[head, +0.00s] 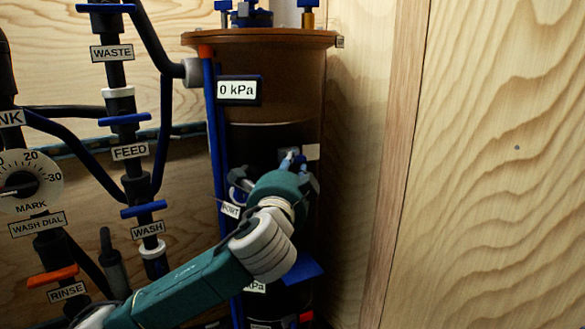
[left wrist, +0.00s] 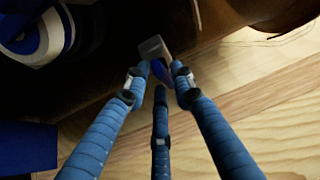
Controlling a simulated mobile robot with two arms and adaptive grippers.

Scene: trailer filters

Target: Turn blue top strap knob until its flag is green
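My left gripper (head: 291,160) reaches up to the front of the brown and black tank (head: 270,95) in the head view. In the left wrist view its blue ribbed fingers (left wrist: 161,72) converge around a small blue knob (left wrist: 160,70) with a grey piece (left wrist: 153,47) at its far end. The fingertips are very close to the knob's sides; I cannot tell whether they press on it. A pale plate (head: 311,151) shows just beyond the fingers in the head view; no green shows on it. The gripper hides most of the strap area. My right gripper is out of view.
A 0 kPa display (head: 239,90) is on the tank above the gripper. Pipes with blue handles, among them the FEED handle (head: 125,119), and a wash dial (head: 25,183) stand at the left. A plain wooden wall (head: 490,150) is at the right.

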